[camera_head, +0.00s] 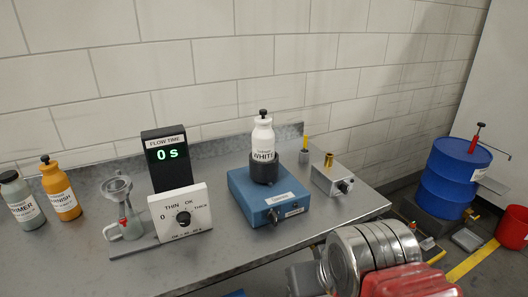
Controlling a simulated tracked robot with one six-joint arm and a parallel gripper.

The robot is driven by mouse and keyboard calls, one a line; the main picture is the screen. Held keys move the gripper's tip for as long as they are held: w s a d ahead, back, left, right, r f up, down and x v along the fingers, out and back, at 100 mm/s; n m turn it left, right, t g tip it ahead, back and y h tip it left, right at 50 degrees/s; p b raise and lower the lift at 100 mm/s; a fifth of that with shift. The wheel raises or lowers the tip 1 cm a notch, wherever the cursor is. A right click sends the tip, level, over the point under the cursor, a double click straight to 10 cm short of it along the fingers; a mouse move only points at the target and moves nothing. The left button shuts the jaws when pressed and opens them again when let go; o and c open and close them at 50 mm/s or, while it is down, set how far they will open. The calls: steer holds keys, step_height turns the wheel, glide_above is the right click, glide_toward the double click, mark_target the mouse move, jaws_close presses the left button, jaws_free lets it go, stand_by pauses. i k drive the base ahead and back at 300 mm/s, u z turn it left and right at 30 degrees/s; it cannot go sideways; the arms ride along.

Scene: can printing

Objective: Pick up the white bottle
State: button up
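The white bottle (262,136) with a black cap and a label reading "WHITE" stands upright near the middle of the view. Its lower part sits inside a black round holder (265,168) on top of a blue box (252,200). The blue box has a knob and a label on its front and stands on the metal bench (225,262). I cannot make out my gripper or its fingertips in this view.
A flow-time display (167,155) reading "0 s", a dial box (181,212) and a funnel stand (121,207) are left. Grey (20,197) and orange (60,188) bottles stand farther left. A small metal box (332,180) is right of the blue box. A blue drum (452,180) stands beyond.

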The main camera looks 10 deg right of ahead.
mark_target(263, 136)
steer(key=k, duration=0.65)
steer(key=u, duration=0.15)
steer(key=i, duration=0.65)
steer(key=u, duration=0.7)
steer(key=i, duration=0.55)
steer(key=u, duration=0.25)
